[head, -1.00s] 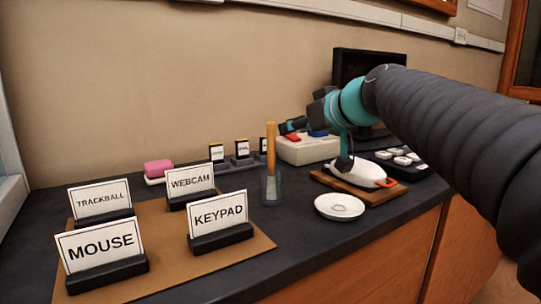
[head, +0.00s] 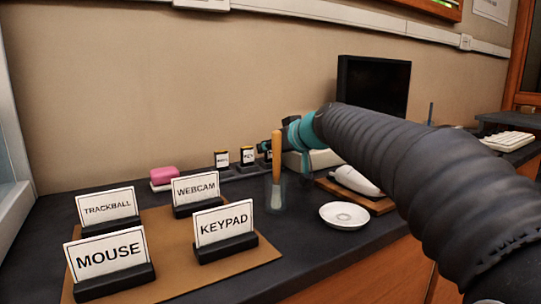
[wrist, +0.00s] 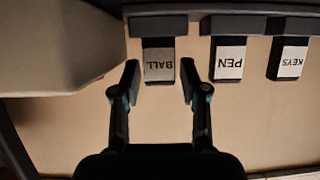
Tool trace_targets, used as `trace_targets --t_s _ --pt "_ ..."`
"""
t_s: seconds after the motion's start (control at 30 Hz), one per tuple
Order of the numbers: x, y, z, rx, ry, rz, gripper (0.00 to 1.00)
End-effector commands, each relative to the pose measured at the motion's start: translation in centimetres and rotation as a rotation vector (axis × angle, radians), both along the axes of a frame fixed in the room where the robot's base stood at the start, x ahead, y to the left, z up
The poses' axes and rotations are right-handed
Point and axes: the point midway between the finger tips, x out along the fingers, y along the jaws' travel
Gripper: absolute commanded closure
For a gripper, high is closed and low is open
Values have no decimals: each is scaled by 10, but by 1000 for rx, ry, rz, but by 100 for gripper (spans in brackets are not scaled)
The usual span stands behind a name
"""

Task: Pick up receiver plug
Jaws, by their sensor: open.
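Three small black plugs with white labels stand in dark holders near the wall. In the wrist view they appear upside down: the BALL plug (wrist: 159,65), the PEN plug (wrist: 229,63) and the KEYS plug (wrist: 289,61). Which one the task calls the receiver plug is not clear from the pictures. My gripper (wrist: 159,82) is open and empty, with the BALL plug lying between its fingertips in the picture; contact cannot be told. In the head view my gripper (head: 264,147) is partly hidden by the arm, close to the plugs (head: 247,156), and one plug is mostly covered.
A glass with a wooden-handled tool (head: 276,190) stands just in front of the plugs. A pink block (head: 163,175) and name cards are left.

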Motion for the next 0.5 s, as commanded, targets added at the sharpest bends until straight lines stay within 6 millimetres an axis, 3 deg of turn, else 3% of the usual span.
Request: trace_targets --t_s 0.3,0.43,0.5 --pt "8 6 -4 0 -1 0 56" --pt "8 6 -4 1 -1 0 86" --pt "8 6 -4 0 0 0 90"
